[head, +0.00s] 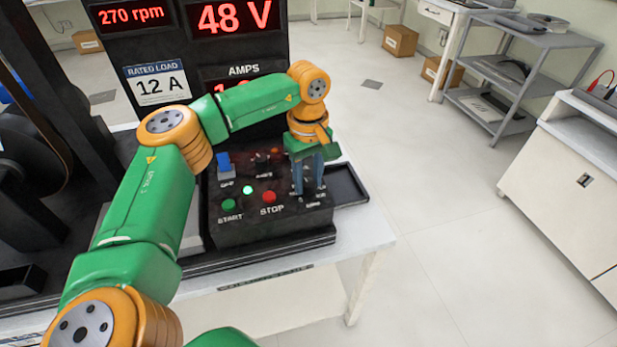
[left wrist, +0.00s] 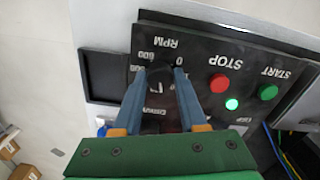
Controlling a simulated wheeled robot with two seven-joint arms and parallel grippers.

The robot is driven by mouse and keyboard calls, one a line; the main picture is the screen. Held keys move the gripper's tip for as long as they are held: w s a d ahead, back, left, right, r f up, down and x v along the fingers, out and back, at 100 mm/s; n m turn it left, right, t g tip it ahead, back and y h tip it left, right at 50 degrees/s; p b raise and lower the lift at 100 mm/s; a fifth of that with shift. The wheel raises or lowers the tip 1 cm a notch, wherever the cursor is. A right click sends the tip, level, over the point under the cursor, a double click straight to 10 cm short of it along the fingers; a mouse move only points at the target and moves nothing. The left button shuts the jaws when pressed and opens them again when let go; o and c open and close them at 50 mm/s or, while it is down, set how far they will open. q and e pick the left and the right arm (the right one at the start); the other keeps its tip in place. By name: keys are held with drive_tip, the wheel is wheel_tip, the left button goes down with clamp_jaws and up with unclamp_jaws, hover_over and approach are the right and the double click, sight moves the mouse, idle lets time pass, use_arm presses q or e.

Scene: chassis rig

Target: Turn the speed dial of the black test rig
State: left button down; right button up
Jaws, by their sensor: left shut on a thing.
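The black test rig's control panel (head: 238,222) lies on the bench, with its speed dial at the right end, largely hidden by my fingers in the head view. My left gripper (head: 308,188) comes down from above with its blue fingers on the dial. In the left wrist view my left gripper (left wrist: 159,75) is shut on the dark speed dial (left wrist: 158,71), one finger on each side. RPM scale marks, among them 0 and 600, show around it. The rpm display (head: 132,15) reads 270 rpm. My right gripper is in neither view.
Beside the dial are a red STOP button (head: 269,196), a green START button (head: 229,204), a lit green lamp (head: 248,189) and a blue switch (head: 224,163). The voltage display (head: 234,17) reads 48 V; my arm partly covers the AMPS reading. A dark tray (head: 346,184) lies right of the panel.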

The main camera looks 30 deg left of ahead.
use_arm(q)
drive_tip(key=n+p, duration=0.1)
drive_tip(key=n, duration=0.4)
drive_tip(key=shift+p, duration=0.3)
drive_tip(key=n+p, duration=0.1)
drive_tip(key=n, duration=0.5)
drive_tip(key=shift+n, duration=0.3)
drive_tip(key=n+p, duration=0.1)
drive_tip(key=n, duration=0.5)
drive_tip(key=n+p, duration=0.1)
drive_tip(key=n, duration=0.5)
drive_tip(key=shift+f, duration=0.1)
drive_tip(key=shift+c, duration=2.3)
unclamp_jaws()
